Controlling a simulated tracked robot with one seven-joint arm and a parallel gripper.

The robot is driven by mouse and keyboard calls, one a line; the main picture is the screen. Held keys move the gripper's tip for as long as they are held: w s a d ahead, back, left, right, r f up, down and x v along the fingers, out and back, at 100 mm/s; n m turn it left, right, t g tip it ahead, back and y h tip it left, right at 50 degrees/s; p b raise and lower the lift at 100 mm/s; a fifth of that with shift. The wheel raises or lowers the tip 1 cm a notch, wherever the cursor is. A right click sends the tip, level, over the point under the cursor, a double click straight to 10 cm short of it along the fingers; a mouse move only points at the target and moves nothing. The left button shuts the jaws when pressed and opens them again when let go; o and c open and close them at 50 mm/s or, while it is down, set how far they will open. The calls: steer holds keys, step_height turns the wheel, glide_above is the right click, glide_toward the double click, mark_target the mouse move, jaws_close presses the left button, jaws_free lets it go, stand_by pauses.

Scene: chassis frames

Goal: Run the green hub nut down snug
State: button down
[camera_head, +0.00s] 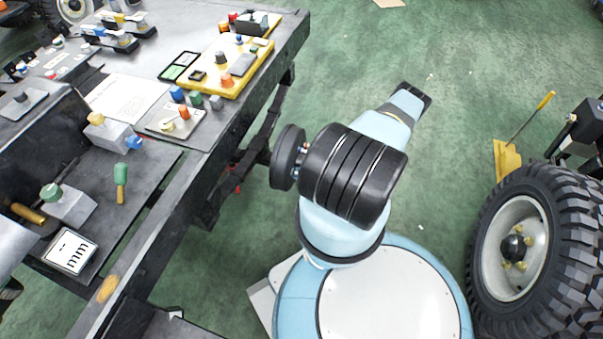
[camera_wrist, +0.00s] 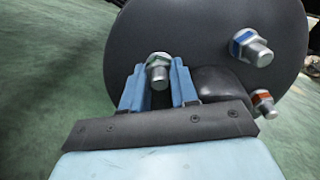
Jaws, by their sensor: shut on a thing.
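The hub is a dark round disc (camera_wrist: 205,30) with studs on its face in the wrist view. It also shows edge-on beside the bench in the head view (camera_head: 287,158). My gripper (camera_wrist: 160,76) has its two blue fingers shut on the hub nut (camera_wrist: 158,60), one finger on each side. The nut sits on a stud near the disc's left edge; its green marking is hard to make out. A blue-marked nut (camera_wrist: 243,38) sits to the upper right and a red-marked nut (camera_wrist: 264,98) to the lower right. My arm hides the gripper in the head view.
The bench (camera_head: 180,165) at the left carries coloured parts, a yellow tray (camera_head: 205,82) and a card (camera_head: 72,250). A large tyre (camera_head: 530,240) stands at the right near a yellow shovel (camera_head: 507,160). Green floor lies open behind my arm.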

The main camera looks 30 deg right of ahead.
steer(key=shift+s, duration=0.1)
steer(key=c, duration=1.1)
jaws_free()
steer(key=shift+c, duration=0.2)
steer(key=v, duration=1.3)
steer(key=shift+s+d, duration=0.25)
steer(key=shift+d, duration=0.05)
